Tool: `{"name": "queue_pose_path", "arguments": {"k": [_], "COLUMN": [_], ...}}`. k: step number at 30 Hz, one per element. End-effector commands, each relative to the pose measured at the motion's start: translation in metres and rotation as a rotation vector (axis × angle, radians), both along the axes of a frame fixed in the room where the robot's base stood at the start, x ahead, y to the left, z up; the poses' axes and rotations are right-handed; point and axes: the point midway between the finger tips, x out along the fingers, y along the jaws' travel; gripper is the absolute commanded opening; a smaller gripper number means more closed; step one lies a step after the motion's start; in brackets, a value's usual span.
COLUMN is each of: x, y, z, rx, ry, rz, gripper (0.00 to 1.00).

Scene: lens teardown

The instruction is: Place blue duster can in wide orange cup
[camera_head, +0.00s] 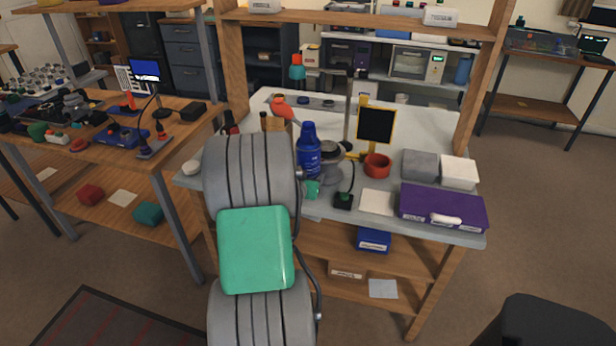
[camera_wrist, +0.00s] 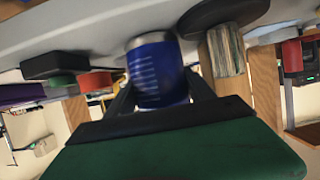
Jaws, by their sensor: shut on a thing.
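The blue duster can (camera_head: 308,155) stands upright in the head view, just right of my arm, over the workbench. In the wrist view the blue can (camera_wrist: 158,75) sits between the two dark fingers of my gripper (camera_wrist: 160,98), which is shut on it. The wrist picture shows the bench upside down. I cannot tell whether the can's base touches the bench top. An orange-red wide cup (camera_head: 377,166) stands to the right of the can, apart from it. My gripper is mostly hidden behind my arm in the head view.
A black-screened yellow stand (camera_head: 376,128) is behind the cup. Grey (camera_head: 420,165) and white (camera_head: 459,172) blocks and a purple box (camera_head: 442,207) lie to its right. A grey round-based stand (camera_head: 330,172) is between can and cup. A white pad (camera_head: 377,202) lies in front.

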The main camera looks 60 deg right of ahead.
Motion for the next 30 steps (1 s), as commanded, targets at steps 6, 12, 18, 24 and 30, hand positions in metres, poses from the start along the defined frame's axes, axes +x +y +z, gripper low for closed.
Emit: {"name": "queue_pose_path", "arguments": {"k": [6, 12, 18, 24, 30], "x": [0.0, 0.0, 0.0, -0.001, -0.008], "y": [0.0, 0.0, 0.0, 0.011, 0.057], "z": [-0.003, -0.003, -0.003, 0.005, 0.025], "rx": [0.0, 0.001, 0.001, 0.0, -0.002], "ry": [0.0, 0.0, 0.0, 0.001, -0.001], "rz": [0.0, 0.0, 0.0, 0.001, 0.003], "gripper": [0.67, 0.84, 0.84, 0.84, 0.84]}}
